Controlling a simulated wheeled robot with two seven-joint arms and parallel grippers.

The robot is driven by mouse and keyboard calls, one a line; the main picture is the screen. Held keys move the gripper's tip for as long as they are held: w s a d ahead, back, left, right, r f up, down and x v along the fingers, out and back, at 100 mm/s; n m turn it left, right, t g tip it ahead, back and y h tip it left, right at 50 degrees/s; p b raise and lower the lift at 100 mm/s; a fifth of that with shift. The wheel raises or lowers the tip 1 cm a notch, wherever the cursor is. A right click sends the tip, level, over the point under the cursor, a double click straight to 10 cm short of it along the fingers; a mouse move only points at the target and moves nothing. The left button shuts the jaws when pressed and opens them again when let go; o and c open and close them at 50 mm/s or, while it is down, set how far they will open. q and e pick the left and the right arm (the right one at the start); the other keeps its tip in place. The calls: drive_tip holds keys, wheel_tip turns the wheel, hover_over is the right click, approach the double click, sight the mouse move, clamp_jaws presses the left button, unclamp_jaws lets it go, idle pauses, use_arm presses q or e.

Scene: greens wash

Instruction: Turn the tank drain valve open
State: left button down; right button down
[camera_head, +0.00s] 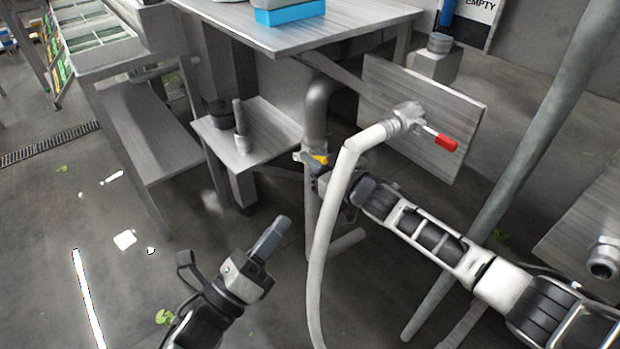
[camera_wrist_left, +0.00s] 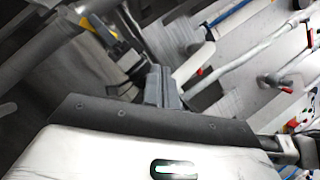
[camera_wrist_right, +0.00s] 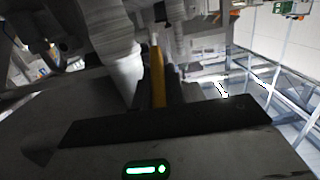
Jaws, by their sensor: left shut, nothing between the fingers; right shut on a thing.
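The drain valve has a yellow lever (camera_head: 317,159) and sits on the grey drain pipe (camera_head: 318,105) below the table. My right gripper (camera_head: 322,178) is at the valve, partly hidden behind the pale hose. In the right wrist view the yellow lever (camera_wrist_right: 157,78) stands between the fingers, and the gripper is shut on it. The valve body is mostly hidden there. My left gripper (camera_head: 276,230) is shut and empty, in the air left of the hose and apart from the valve. Its closed fingers show in the left wrist view (camera_wrist_left: 162,86).
A pale hose (camera_head: 333,215) hangs from a red-handled tap (camera_head: 440,137) on a board (camera_head: 455,108), close to my right gripper. A low shelf (camera_head: 265,130) holds a dark pot (camera_head: 219,113). A grey pole (camera_head: 535,150) stands at right. The floor at left is mostly clear.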

use_arm(q)
drive_tip(key=w+f+m+g, duration=0.3)
drive_tip(key=w+f+m, duration=0.2)
drive_tip(key=w+f, duration=0.6)
drive_tip(key=w+d+r, duration=0.4)
drive_tip(key=w+d, duration=0.2)
drive_tip(key=shift+w+d+r, duration=0.2)
drive_tip(key=shift+w+r, duration=0.05)
drive_tip(key=shift+w, duration=0.15)
idle(0.5)
